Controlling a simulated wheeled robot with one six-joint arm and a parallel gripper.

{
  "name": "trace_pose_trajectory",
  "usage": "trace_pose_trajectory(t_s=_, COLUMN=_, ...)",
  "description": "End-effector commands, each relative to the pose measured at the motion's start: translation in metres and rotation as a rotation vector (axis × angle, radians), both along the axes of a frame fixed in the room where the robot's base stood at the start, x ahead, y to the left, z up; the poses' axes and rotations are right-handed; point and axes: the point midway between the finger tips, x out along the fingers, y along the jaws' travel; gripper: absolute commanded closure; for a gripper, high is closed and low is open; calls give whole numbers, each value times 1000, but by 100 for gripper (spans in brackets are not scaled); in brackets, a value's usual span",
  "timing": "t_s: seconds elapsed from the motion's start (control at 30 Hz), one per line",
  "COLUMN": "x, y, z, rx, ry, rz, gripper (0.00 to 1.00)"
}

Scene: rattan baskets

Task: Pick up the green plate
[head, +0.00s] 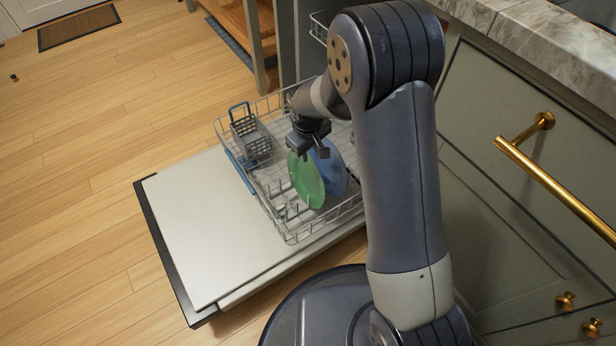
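The green plate (306,181) stands on edge, near upright, in the lower dishwasher rack (291,236). A blue plate (332,168) stands right behind it to the right, partly covered by the green one. My gripper (309,152) is at the top of the green plate, with its fingers pointing down around the plates' upper edges. The finger gap is small and partly hidden, so I cannot tell whether the fingers touch the plate or are shut on it.
The dishwasher door (215,225) lies open and flat under the pulled-out rack. A cutlery basket (250,137) sits at the rack's left. A cabinet with a brass handle (555,190) and a marble counter (560,50) are at the right.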

Motion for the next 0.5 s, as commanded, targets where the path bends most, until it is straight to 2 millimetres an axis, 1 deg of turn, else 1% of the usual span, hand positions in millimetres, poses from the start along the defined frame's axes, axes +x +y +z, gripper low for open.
trace_pose_trajectory(t_s=0.33, x=10, y=2, z=-45, rx=0, ry=2, rz=-1, gripper=68)
trace_pose_trajectory(t_s=0.4, x=11, y=2, z=-49, rx=0, ry=0, rz=-1, gripper=68)
trace_pose_trajectory(t_s=0.5, x=12, y=2, z=-49, rx=0, ry=-1, rz=-1, gripper=68)
